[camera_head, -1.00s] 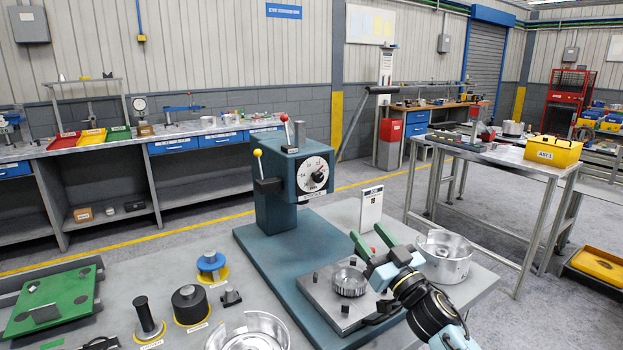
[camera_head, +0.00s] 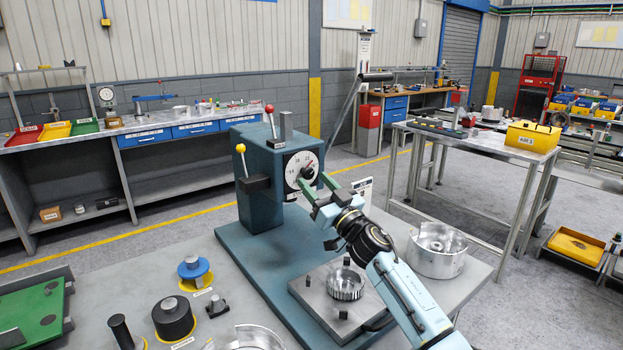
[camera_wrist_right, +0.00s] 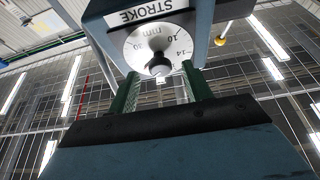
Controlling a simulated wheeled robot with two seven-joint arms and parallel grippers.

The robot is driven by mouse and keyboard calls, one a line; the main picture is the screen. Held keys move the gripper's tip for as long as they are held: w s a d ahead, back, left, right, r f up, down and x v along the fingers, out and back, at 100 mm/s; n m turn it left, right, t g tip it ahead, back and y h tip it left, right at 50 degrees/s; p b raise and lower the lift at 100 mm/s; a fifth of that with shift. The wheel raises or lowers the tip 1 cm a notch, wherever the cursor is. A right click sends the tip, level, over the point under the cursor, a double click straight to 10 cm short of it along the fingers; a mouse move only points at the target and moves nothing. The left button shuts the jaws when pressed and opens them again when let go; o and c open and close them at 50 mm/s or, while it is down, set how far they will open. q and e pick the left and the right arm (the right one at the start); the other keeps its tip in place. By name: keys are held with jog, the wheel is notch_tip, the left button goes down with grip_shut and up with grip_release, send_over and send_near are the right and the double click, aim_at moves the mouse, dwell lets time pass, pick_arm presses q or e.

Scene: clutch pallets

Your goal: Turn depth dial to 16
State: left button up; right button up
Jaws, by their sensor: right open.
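The depth dial (camera_head: 297,165) is a round white numbered face with a dark centre knob on the front of the teal press (camera_head: 255,165). In the right wrist view the dial (camera_wrist_right: 150,38) appears upside down under a STROKE label (camera_wrist_right: 140,13), with its knob (camera_wrist_right: 159,66) near the fingertips. Marks such as 10, 14 and 30 show there; I cannot read the exact setting. My right gripper (camera_head: 314,183) is open, its green fingers pointing at the dial. In the wrist view the right gripper (camera_wrist_right: 160,78) has one finger on each side of the knob; contact is unclear.
A toothed gear part (camera_head: 345,285) sits on the press's steel plate (camera_head: 310,300), below my right arm. A silver housing (camera_head: 437,255) stands to the right. The red-knobbed lever (camera_head: 270,110) and yellow-knobbed lever (camera_head: 240,150) stick out from the press head.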

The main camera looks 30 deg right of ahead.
aim_at(306, 173)
jog(key=shift+x, duration=1.3)
jog(key=c, duration=1)
